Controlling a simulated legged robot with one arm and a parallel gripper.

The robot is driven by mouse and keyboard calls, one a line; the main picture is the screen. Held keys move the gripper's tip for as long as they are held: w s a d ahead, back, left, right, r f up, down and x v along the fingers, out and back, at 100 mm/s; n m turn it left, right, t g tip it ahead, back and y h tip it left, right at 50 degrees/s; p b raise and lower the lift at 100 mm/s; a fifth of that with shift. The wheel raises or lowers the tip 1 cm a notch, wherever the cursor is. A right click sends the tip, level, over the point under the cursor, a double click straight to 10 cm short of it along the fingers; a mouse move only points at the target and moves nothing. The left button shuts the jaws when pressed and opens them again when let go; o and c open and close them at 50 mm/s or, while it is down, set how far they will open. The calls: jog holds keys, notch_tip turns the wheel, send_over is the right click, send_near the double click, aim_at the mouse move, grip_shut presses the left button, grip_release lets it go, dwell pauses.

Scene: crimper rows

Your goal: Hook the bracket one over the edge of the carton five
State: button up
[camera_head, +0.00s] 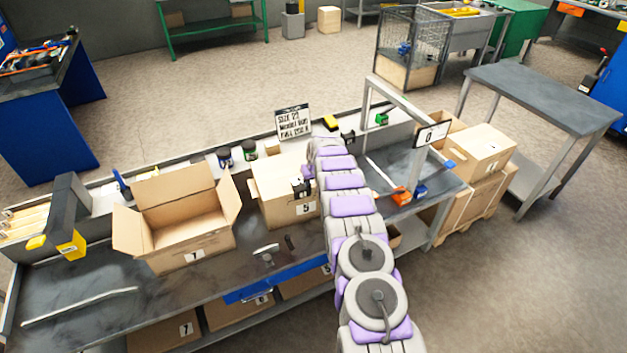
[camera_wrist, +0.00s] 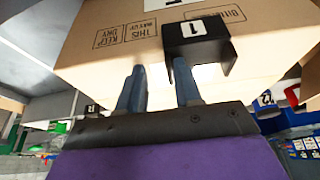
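Carton five (camera_head: 280,211) is a brown box on the workbench, with a white 5 label on its front. A small black bracket (camera_head: 301,187) is at its upper front edge, right of the middle. In the wrist view this black bracket one (camera_wrist: 197,49), labelled 1, lies against the carton (camera_wrist: 110,62) and spans its edge. How deep it sits over the edge is hidden. My gripper (camera_wrist: 159,72) is open, its two blue-grey fingers apart with nothing between them. The right finger is close to the bracket; contact is unclear. My arm hides the gripper in the head view.
Small metal parts (camera_head: 265,255) lie on the workbench (camera_head: 95,305) in front. A sign (camera_head: 293,122) stands behind carton five. A metal frame and an orange tool (camera_head: 401,196) are to the right.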

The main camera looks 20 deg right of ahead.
notch_tip(320, 180, up, 10)
jog(key=s+a+r, duration=0.3)
jog(key=s+a, duration=0.6)
jog(key=s, duration=0.1)
jog(key=s+a+r+b, duration=0.1)
jog(key=s+a+r, duration=0.2)
jog(key=s+a, duration=0.6)
jog(key=shift+s+a+r+n, duration=0.15)
jog(key=shift+s+a+n, duration=0.2)
jog(key=shift+a, duration=0.25)
dwell(0.6)
